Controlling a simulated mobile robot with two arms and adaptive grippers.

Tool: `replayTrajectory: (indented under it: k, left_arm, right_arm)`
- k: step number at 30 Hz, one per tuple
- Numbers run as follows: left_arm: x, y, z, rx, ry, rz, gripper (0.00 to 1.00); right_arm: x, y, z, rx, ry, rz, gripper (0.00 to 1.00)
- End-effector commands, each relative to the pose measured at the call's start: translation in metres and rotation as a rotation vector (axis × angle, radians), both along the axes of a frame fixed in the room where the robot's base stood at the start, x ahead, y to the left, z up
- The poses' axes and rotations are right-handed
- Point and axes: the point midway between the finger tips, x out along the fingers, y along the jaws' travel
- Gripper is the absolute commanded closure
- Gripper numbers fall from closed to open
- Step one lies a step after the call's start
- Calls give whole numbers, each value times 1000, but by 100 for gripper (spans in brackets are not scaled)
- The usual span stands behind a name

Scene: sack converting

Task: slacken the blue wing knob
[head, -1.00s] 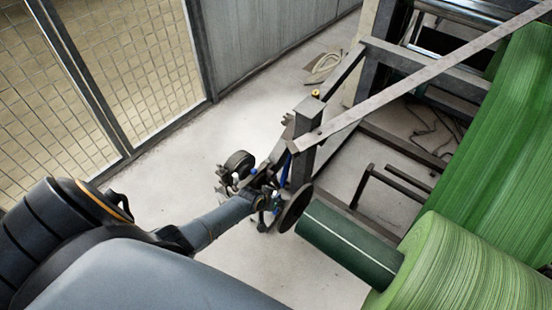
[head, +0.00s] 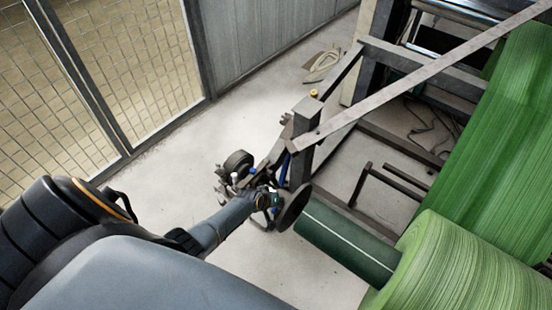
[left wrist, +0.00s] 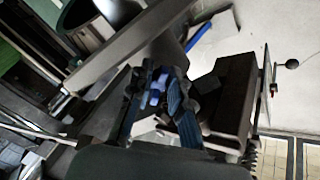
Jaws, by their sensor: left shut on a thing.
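The blue wing knob (left wrist: 157,86) shows in the left wrist view, between the two finger pads of my left gripper (left wrist: 158,92). The gripper is shut on it, and the pads hide part of the knob. In the head view my left gripper (head: 272,198) is at the dark mechanism beside the frame post, left of the dark disc. The knob is too small and covered to make out clearly there. My right gripper is in neither view.
A steel post (head: 303,150) and a long diagonal bar (head: 430,75) stand close to the gripper. A dark disc (head: 294,208) and a green roll (head: 455,265) are to its right. A mesh fence (head: 120,60) is at left. Bare floor (head: 180,165) lies between.

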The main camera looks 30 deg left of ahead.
Motion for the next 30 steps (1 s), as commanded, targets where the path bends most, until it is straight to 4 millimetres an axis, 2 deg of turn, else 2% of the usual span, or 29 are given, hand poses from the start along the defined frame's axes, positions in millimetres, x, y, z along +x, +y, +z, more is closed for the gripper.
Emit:
replayTrajectory:
  k: [6, 7, 9, 23, 30]
  left_arm:
    - [-1, -1, -1, 0, 3, -1, 100]
    - [-1, -1, -1, 0, 3, -1, 76]
    - [-1, -1, -1, 0, 3, -1, 61]
    - [-3, 0, 4, 0, -1, -2, 61]
    - [-17, 2, 22, 2, -1, -2, 61]
  right_arm:
    - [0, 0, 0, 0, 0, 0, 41]
    - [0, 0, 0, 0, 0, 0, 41]
    - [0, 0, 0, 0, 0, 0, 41]
    - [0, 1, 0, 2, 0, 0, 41]
    - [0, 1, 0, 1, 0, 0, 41]
